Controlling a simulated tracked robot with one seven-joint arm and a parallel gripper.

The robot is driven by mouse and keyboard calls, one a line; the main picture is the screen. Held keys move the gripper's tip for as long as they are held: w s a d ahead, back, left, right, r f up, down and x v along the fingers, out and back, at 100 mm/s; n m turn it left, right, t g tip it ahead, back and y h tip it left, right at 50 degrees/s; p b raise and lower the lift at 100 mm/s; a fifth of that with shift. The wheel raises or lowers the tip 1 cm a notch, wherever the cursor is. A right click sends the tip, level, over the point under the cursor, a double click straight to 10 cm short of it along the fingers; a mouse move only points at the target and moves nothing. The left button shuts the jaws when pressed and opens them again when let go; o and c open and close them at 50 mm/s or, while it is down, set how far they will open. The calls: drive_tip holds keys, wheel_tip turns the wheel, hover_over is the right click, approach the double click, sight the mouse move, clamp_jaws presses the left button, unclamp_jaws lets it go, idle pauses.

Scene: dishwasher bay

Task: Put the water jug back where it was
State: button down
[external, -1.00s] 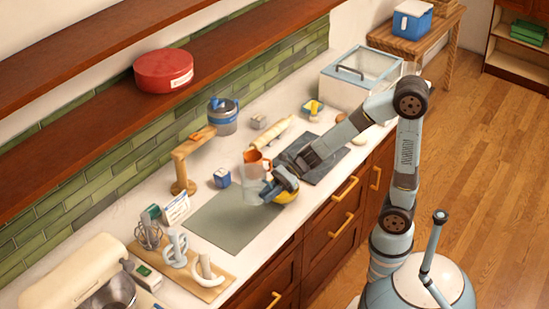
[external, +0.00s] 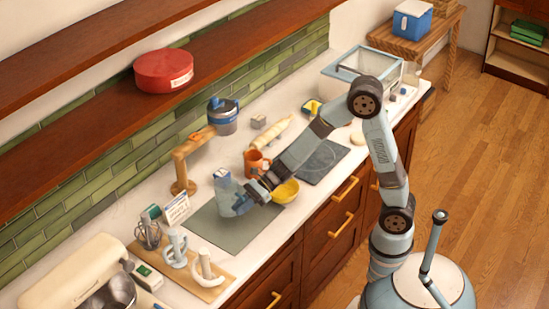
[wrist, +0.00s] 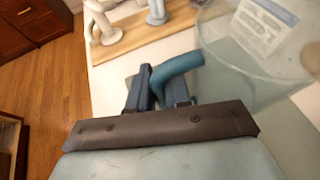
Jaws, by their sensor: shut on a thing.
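The water jug (external: 231,194) is clear and bluish, with a teal handle. In the external view it is over the left part of the grey-green mat (external: 225,238), roughly upright; I cannot tell whether its base touches the mat. My gripper (external: 254,192) reaches it from the right. In the wrist view my gripper (wrist: 157,92) has its fingers shut on the teal handle, and the clear jug body (wrist: 245,75) fills the upper right. Part of the handle is hidden between the fingers.
A wooden stand (external: 183,170) is behind left. A wooden board with white hooked pieces (external: 205,286) lies at front left. The mat's front part is clear.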

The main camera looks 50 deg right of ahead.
drive_tip(key=f, duration=0.2)
drive_tip(key=w+f, duration=0.1)
drive_tip(key=shift+a, duration=0.3)
drive_tip(key=shift+f, duration=0.45)
drive_tip(key=shift+f, duration=0.1)
drive_tip(key=c, duration=1.1)
unclamp_jaws()
drive_tip(key=shift+o, duration=0.2)
drive_tip(key=shift+f, duration=0.1)
drive_tip(key=v, duration=1.4)
drive_tip(key=shift+s, duration=0.2)
